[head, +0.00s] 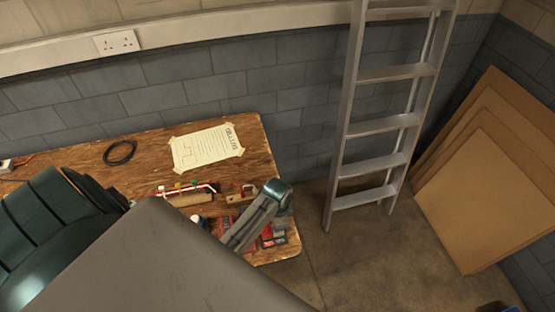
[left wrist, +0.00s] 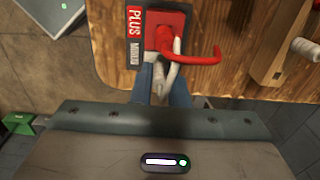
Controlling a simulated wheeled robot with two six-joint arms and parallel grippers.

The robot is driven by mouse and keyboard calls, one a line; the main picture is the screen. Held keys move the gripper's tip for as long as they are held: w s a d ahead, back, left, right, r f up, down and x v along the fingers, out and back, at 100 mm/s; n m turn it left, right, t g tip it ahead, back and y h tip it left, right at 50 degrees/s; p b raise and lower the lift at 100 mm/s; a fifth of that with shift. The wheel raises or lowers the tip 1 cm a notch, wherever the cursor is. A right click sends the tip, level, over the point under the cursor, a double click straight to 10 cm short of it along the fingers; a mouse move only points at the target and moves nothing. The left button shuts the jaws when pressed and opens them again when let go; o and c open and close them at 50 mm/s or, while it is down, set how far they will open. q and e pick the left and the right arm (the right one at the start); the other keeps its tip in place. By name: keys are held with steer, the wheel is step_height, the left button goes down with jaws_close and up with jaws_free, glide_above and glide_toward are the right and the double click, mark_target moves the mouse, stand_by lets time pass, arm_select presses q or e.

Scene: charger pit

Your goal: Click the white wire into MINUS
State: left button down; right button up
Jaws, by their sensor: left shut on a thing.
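The red terminal block (left wrist: 172,18) stands near the bench edge in the left wrist view. Beside it are a red PLUS label (left wrist: 134,22) and a dark MINUS label (left wrist: 135,53). A red wire (left wrist: 200,60) curves out of the block to the right. The white wire (left wrist: 172,80) is between the blue fingertips of my left gripper (left wrist: 162,88), which is shut on it. It rises in front of the block, by the red wire. Whether its end touches a terminal is hidden. In the head view red parts (head: 268,237) show beside my arm. My right gripper is not in view.
The wooden bench (head: 85,165) carries a black cable ring (head: 120,153), a taped paper sheet (head: 206,147) and a wooden piece (left wrist: 282,40) with a white spool (left wrist: 305,49) close by on the right. A ladder (head: 385,130) and brown boards (head: 495,185) stand right of the bench.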

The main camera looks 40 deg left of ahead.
arm_select(q)
steer(key=c, duration=1.4)
jaws_free()
steer(key=shift+o, duration=0.4)
steer(key=shift+r, duration=3.5)
